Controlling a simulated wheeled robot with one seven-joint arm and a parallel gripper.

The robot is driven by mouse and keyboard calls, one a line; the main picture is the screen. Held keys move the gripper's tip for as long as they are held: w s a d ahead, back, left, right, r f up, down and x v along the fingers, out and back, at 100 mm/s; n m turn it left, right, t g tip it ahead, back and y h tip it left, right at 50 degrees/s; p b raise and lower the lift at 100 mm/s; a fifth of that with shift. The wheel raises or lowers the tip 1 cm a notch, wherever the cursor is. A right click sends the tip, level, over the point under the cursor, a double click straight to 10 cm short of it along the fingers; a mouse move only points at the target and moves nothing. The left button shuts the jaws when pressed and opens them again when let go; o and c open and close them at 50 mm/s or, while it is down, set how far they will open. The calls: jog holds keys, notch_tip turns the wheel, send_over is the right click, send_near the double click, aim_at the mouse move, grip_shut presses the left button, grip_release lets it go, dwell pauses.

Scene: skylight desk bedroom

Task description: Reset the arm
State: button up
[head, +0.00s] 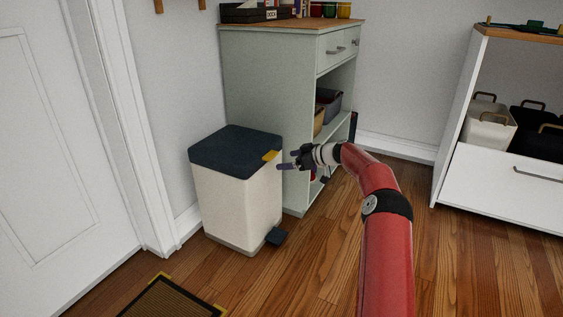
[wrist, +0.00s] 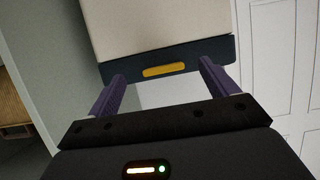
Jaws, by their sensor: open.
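My gripper (head: 285,160) is at the end of my outstretched red arm, close to the front right of the lidded bin (head: 237,205). The bin is cream with a dark blue lid (head: 235,148), a yellow tab (head: 270,156) and a dark pedal (head: 276,236). The lid is closed. In the wrist view my gripper (wrist: 165,82) has its two purple fingers wide apart with nothing held between them. The yellow tab (wrist: 166,71) and lid edge show just beyond the fingers. I cannot tell whether a finger touches the bin.
A pale green cabinet (head: 265,80) with open shelves stands behind the bin. A white door (head: 60,150) is at the left, a dark mat (head: 170,300) on the floor in front. A white unit (head: 500,180) stands at the right. Wooden floor (head: 470,260) is clear between.

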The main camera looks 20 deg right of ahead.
jog(key=shift+v, duration=1.05)
jog(key=s+a+r+g+h, duration=0.2)
jog(key=s+a+r, duration=0.3)
jog(key=s+a, duration=0.35)
jog(key=s+a+r+g+h, duration=0.2)
jog(key=s+a+r, duration=0.45)
jog(key=a, duration=0.25)
jog(key=s+a+r+m+h, duration=0.1)
jog(key=s+m+h, duration=0.1)
jog(key=s, duration=0.9)
jog(key=s+r+m+h, duration=0.2)
jog(key=s+m, duration=0.1)
jog(key=s, duration=0.7)
jog(key=s+d+f+m+h+p, duration=0.1)
jog(key=s+d+f+m, duration=0.1)
jog(key=s, duration=0.7)
jog(key=s+d+f+m, duration=0.1)
jog(key=s+f+m, duration=0.1)
jog(key=s, duration=0.7)
notch_tip(320, 180, up, 12)
jog(key=p, duration=1.2)
jog(key=shift+w, duration=0.2)
